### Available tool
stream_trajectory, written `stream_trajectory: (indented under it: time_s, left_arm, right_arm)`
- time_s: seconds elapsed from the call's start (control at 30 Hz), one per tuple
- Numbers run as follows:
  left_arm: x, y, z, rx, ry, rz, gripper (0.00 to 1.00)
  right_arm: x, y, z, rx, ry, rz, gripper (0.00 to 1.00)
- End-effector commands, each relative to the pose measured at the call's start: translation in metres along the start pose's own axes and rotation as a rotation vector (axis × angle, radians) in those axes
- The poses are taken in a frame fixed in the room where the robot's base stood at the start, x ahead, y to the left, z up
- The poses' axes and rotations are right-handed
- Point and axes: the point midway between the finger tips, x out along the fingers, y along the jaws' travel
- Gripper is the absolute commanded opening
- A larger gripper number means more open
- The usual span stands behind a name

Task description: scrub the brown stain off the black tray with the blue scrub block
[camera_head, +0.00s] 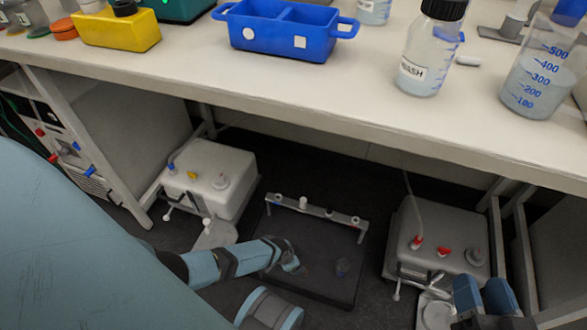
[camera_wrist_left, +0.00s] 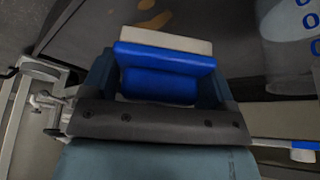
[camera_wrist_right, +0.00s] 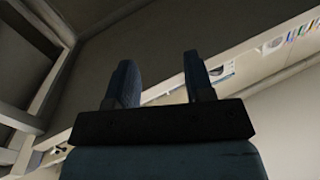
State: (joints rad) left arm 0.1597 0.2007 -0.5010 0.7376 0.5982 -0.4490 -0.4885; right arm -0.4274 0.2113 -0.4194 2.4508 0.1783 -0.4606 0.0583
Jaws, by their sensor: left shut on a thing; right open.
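The black tray (camera_head: 325,240) lies on the floor under the bench, between two white containers. In the left wrist view my left gripper (camera_wrist_left: 160,85) is shut on the blue scrub block (camera_wrist_left: 165,60), whose pale pad (camera_wrist_left: 170,36) faces away from the gripper. A brownish stain (camera_wrist_left: 150,12) shows on the dark tray surface (camera_wrist_left: 215,20) just beyond the pad. In the head view my left gripper (camera_head: 290,262) is low over the tray's left part; the block is hidden there. My right gripper (camera_head: 484,296) is open and empty near the right container; its fingers also show in the right wrist view (camera_wrist_right: 158,82).
White containers stand left (camera_head: 213,180) and right (camera_head: 440,240) of the tray. A bar with several knobs (camera_head: 318,212) runs along the tray's far part. The bench (camera_head: 330,100) overhangs, carrying a blue caddy (camera_head: 285,30), wash bottle (camera_head: 428,50) and beaker (camera_head: 540,80).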

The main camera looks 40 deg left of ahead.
Motion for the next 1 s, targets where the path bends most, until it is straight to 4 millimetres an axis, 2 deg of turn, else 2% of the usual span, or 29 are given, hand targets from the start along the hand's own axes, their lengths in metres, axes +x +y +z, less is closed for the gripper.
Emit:
stream_trajectory:
  time_s: [0.1, 0.6, 1.0]
  left_arm:
    - [-0.010, 0.001, -0.005, -0.001, 0.000, 0.000, 0.42]
    - [-0.038, 0.004, -0.019, -0.005, 0.000, -0.002, 0.42]
    - [-0.039, 0.004, -0.020, -0.006, 0.000, -0.002, 0.42]
  right_arm:
    - [-0.001, -0.002, -0.015, -0.002, 0.039, 0.003, 0.48]
    - [-0.006, -0.009, -0.058, -0.015, 0.185, 0.014, 0.48]
    - [-0.007, -0.010, -0.062, -0.017, 0.209, 0.014, 0.48]
